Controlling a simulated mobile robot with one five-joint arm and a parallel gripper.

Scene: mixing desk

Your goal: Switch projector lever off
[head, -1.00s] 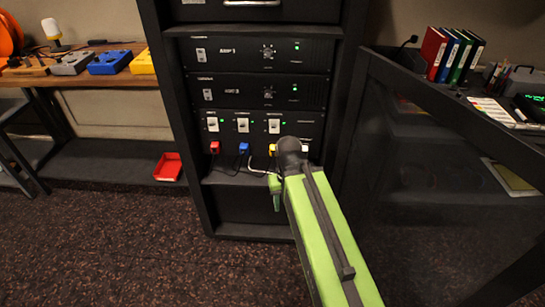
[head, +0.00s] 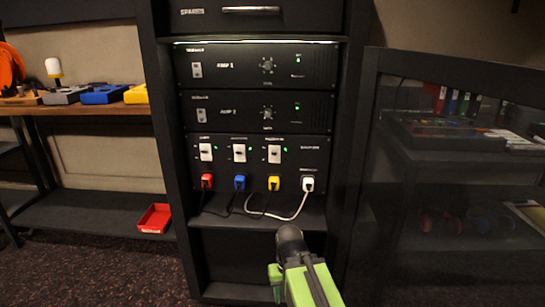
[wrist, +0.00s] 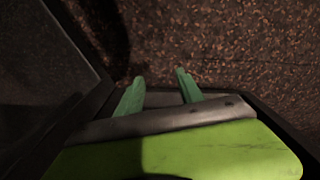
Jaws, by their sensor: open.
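A power panel (head: 312,165) in the black rack holds three white levers in a row. The small labels above them are too blurred to read surely; the right-hand one (head: 274,153) looks like the projector lever. In the head view my arm is low in front of the rack, below the panel and apart from the levers; the fingers are mostly hidden there.
Red (head: 207,181), blue (head: 239,183), yellow (head: 273,183) and white (head: 308,184) plugs with cables sit below the levers. A rack shelf (head: 235,213) lies under them. A dark glass-fronted cabinet (head: 450,230) stands close on the right. A red tray (head: 155,218) lies at left.

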